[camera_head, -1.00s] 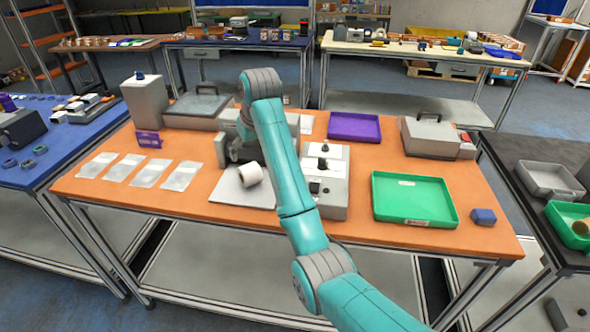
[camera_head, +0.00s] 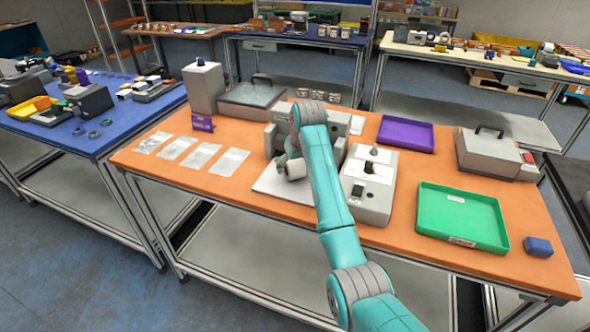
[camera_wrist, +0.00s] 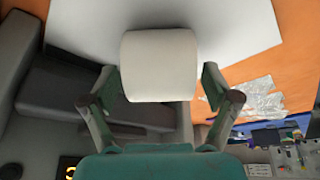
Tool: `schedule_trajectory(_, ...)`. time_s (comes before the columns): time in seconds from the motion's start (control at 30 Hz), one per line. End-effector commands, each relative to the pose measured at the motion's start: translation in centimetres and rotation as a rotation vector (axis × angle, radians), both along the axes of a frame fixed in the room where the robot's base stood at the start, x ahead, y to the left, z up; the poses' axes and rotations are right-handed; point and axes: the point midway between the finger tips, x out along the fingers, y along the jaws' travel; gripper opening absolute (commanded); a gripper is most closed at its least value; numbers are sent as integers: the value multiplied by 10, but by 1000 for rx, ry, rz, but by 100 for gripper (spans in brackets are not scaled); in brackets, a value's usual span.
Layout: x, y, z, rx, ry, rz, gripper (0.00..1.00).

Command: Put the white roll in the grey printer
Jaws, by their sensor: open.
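The white roll (camera_head: 295,169) lies on a white sheet (camera_head: 268,190) on the orange table, partly hidden by my arm. In the wrist view the roll (camera_wrist: 160,65) fills the space between my fingertips, with a small gap at the right. My gripper (camera_wrist: 160,80) is open around it; in the head view my gripper (camera_head: 284,165) is mostly hidden behind my arm and the roll. A grey machine (camera_head: 283,118), which looks like the printer, stands just behind, largely covered by my arm; its opening is hidden.
A grey box with a black button (camera_head: 370,205) stands close right of my arm. A green tray (camera_head: 462,228) and purple tray (camera_head: 405,134) lie further right. Clear bags (camera_head: 190,155) lie at the left. A dark blue block (camera_head: 538,247) is near the right edge.

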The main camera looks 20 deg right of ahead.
Motion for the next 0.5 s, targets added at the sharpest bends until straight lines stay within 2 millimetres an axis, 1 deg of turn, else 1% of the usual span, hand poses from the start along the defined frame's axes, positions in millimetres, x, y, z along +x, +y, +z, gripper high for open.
schedule_trajectory(0.1, 3, 0, -7, 0, -1, 0, 88)
schedule_trajectory(0.33, 3, 0, -7, 0, -1, 0, 88)
schedule_trajectory(0.37, 3, 0, -7, 0, -1, 0, 80)
schedule_trajectory(0.4, 3, 0, -7, 0, -1, 0, 70)
schedule_trajectory(0.47, 3, 0, -7, 0, -1, 0, 55)
schedule_trajectory(0.5, 3, 0, -7, 0, -1, 0, 45)
